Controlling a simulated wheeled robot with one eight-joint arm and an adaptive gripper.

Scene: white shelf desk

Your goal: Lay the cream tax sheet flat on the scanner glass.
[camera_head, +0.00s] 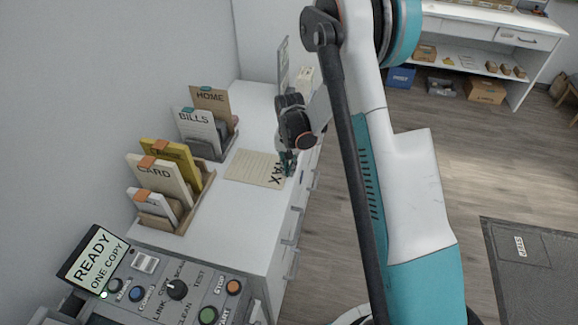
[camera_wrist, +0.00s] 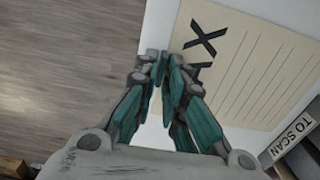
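The cream tax sheet (camera_head: 254,168) lies on the white desk, with "TAX" along its right end near the desk's edge. It fills the upper right of the wrist view (camera_wrist: 262,68). My gripper (camera_head: 289,168) is low over that end. In the wrist view, my fingertips (camera_wrist: 168,56) are drawn close together at the sheet's edge beside the lettering. I cannot tell whether the edge is between them. A control panel (camera_head: 187,296) with knobs and buttons is at the lower left. No scanner glass is clearly visible.
Card and envelope holders (camera_head: 165,180) line the desk's wall side. A display (camera_head: 95,262) reads "READY ONE COPY". A "TO SCAN" label (camera_wrist: 294,131) shows beside the sheet. Desk surface (camera_head: 225,220) in front of the sheet is clear. A shelf unit (camera_head: 490,50) stands across the room.

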